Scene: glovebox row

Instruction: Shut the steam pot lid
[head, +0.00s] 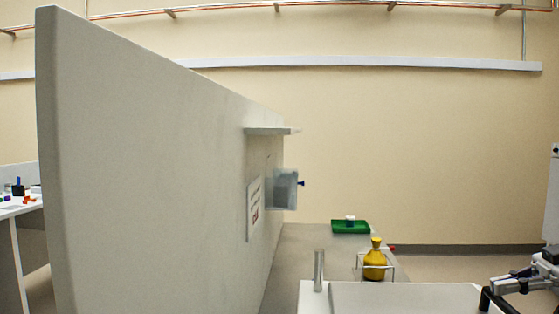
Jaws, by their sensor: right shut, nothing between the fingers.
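No steam pot or lid can be told for certain. A white flat-topped thing (405,297) fills the lower right and is cut off by the bottom edge; I cannot tell whether it is part of the pot. A grey metal post (319,270) stands up at its left corner. A black bent bar (487,296) shows at its right end. My right gripper (506,285) is at the right edge, shut and empty, close to the black bar; I cannot tell whether they touch. My left gripper is out of view.
A tall grey panel (150,150) blocks the left, bearing a small shelf (270,131) and a clear box (284,190). On the bench beyond are a yellow bottle (375,262) in a wire rack and a green tray (341,228). Another table (22,208) stands far left.

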